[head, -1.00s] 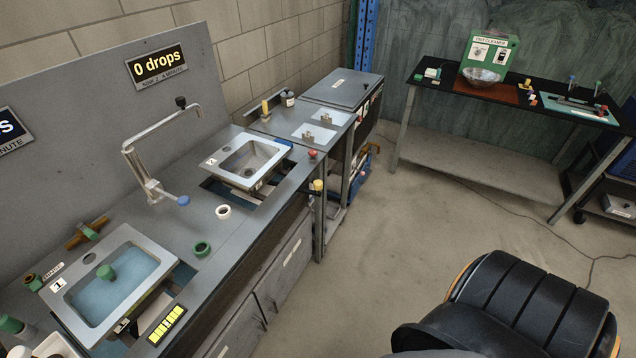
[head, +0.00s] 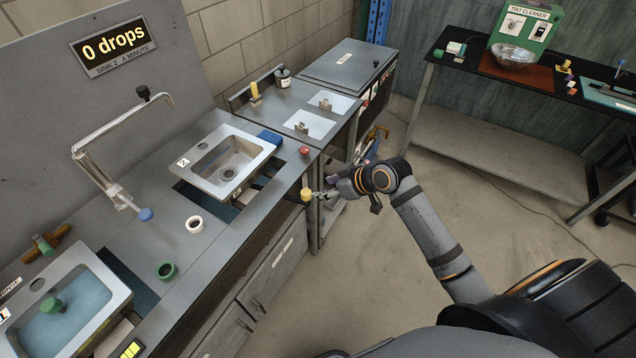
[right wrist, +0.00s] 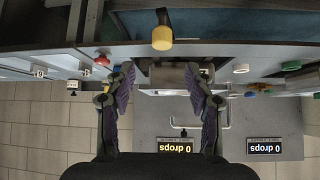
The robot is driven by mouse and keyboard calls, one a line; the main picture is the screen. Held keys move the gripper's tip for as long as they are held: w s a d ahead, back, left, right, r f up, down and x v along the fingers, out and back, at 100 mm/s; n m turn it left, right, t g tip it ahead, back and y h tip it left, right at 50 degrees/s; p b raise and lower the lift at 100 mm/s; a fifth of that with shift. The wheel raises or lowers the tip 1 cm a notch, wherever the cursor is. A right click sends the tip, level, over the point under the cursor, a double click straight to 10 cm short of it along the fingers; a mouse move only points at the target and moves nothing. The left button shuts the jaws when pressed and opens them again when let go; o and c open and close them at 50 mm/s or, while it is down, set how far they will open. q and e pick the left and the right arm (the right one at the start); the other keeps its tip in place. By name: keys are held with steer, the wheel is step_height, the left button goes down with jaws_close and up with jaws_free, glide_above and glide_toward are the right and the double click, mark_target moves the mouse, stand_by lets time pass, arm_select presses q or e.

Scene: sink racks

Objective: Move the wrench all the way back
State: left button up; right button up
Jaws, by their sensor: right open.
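I cannot pick out a wrench for certain. A handle with a yellow end (head: 306,194) sticks out at the front edge of the sink counter, right of the second sink. It also shows at the top centre of the right wrist view (right wrist: 162,38), on a dark stem. My right gripper (head: 322,194) is just right of this yellow end in the head view. In the right wrist view my right gripper (right wrist: 160,78) has its fingers wide apart, with nothing held between them. The yellow end is beyond the fingertips, apart from them. My left gripper is not in view.
The second sink (head: 262,147) and a red knob (head: 304,150) are close by on the counter. A white ring (head: 194,224) and a green ring (head: 167,271) lie nearer. A black bench (head: 447,78) stands at the back right.

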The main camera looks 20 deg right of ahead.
mark_target(306, 192)
steer(key=p+x, duration=0.1)
steer(key=x, duration=0.8)
steer(key=shift+a+f, duration=0.2)
steer(key=shift+a, duration=0.05)
steer(key=shift+w+a+f, duration=0.15)
steer(key=shift+w+f, duration=0.05)
steer(key=shift+f, duration=0.15)
steer(key=shift+c, duration=0.4)
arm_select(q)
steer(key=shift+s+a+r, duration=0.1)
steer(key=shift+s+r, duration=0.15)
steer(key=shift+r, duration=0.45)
arm_select(e)
jaws_close()
